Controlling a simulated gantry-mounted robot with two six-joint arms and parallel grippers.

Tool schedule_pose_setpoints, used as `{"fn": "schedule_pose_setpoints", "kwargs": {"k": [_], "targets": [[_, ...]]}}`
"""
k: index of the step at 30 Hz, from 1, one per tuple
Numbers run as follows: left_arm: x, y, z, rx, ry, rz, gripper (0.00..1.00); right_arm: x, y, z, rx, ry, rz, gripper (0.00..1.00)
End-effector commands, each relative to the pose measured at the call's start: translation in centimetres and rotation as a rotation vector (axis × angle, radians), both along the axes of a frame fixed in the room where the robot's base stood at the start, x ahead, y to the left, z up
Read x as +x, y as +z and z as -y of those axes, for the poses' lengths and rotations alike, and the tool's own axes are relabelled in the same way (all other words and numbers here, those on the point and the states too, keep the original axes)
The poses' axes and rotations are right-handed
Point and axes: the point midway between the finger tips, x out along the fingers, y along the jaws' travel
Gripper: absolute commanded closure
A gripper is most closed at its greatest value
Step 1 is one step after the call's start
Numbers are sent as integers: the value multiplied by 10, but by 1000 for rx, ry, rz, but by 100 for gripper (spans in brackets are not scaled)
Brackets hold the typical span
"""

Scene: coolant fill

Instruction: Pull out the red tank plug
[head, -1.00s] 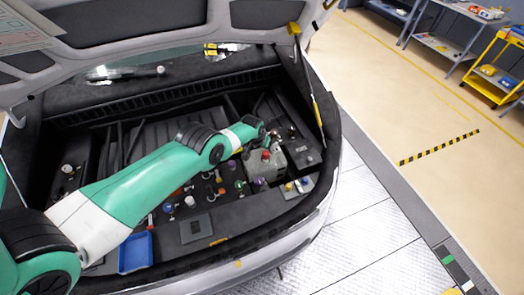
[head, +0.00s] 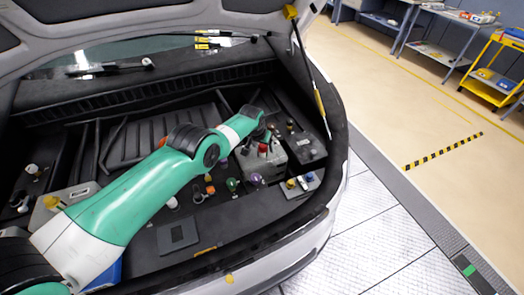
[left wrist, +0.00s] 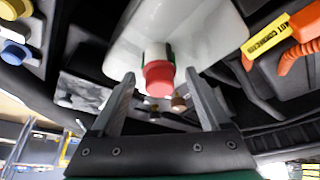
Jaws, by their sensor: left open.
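The red tank plug (head: 263,148) sits on top of a pale grey tank (head: 262,165) at the right side of the open compartment. In the left wrist view the red plug (left wrist: 159,79) is centred beyond the fingers, on the pale tank (left wrist: 180,35). My left gripper (left wrist: 163,85) is open, with one finger on each side of the plug in the picture. I cannot tell whether the fingertips reach around it. In the head view my left gripper (head: 258,138) is beside the plug, its fingers small and partly hidden. My right gripper is not in view.
A black battery-like box (head: 303,148) stands right of the tank. Purple (head: 255,178) and green (head: 232,184) caps are in front. An orange connector with a yellow label (left wrist: 268,37) is near the tank. The raised lid's strut (head: 310,75) stands to the right.

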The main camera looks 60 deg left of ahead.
Motion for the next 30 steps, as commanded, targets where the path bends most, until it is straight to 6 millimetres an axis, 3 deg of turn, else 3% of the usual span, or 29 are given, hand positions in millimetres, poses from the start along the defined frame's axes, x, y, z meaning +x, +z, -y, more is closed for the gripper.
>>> {"fn": "schedule_pose_setpoints", "kwargs": {"k": [7,8,21,22,27,30], "targets": [[0,1,0,0,0,0,21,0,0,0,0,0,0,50],[0,1,0,0,0,0,24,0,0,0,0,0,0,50],[0,0,0,-1,0,-1,100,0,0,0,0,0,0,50],[0,0,0,-1,0,-1,57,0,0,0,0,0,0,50],[0,0,0,-1,0,-1,87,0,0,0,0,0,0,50],[0,0,0,-1,0,-1,89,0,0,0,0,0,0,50]]}}
